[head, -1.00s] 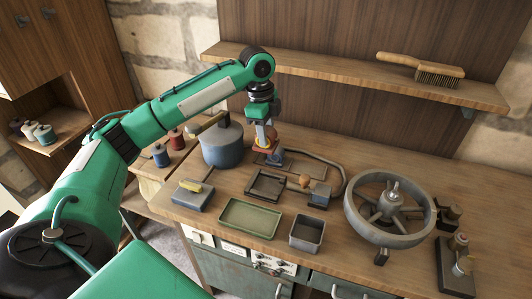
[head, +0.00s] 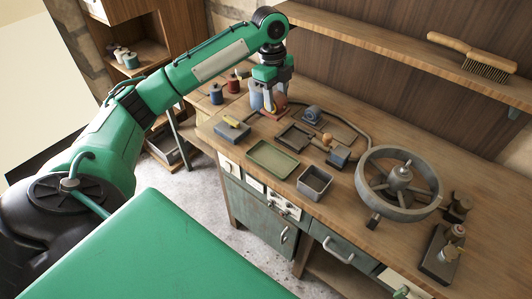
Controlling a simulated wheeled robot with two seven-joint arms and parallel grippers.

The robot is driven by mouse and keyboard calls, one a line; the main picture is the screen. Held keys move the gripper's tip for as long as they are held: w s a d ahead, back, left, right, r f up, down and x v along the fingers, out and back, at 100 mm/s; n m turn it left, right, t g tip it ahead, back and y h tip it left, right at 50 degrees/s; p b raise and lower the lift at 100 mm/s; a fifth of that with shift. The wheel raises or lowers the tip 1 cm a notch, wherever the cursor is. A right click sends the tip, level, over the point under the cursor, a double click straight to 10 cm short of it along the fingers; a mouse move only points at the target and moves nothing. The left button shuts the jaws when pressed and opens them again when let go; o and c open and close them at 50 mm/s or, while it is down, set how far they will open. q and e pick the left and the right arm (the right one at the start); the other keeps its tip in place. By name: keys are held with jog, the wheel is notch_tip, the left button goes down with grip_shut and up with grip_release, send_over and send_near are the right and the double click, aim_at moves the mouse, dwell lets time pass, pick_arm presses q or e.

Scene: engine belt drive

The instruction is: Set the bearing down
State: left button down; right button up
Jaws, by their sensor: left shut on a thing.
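My left gripper (head: 273,107) hangs pointing down near the back left of the bench. It is shut on a small orange-red part, which I take to be the bearing (head: 274,113). The bearing is small and partly hidden by the fingers; I cannot tell whether it touches the bench. A blue-grey block with a round top (head: 311,114) stands to the right of the gripper, apart from it. My right gripper is out of view.
A green tray (head: 272,160), a grey bin (head: 314,181), a dark square tray (head: 296,138) and a yellow-topped block (head: 232,129) lie in front. A large spoked wheel (head: 398,205) stands to the right. A shelf (head: 380,45) runs behind.

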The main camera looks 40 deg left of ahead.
pick_arm(q)
jog(key=shift+s+f, duration=0.1)
jog(key=shift+s, duration=0.2)
notch_tip(320, 180, down, 16)
jog(key=p, duration=0.3)
jog(key=shift+a, duration=0.15)
notch_tip(320, 180, down, 4)
jog(key=shift+r+p, duration=0.15)
jog(key=shift+p, duration=0.4)
jog(key=shift+f, duration=0.2)
jog(key=c, duration=0.9)
grip_release()
jog(key=shift+s+f, duration=0.1)
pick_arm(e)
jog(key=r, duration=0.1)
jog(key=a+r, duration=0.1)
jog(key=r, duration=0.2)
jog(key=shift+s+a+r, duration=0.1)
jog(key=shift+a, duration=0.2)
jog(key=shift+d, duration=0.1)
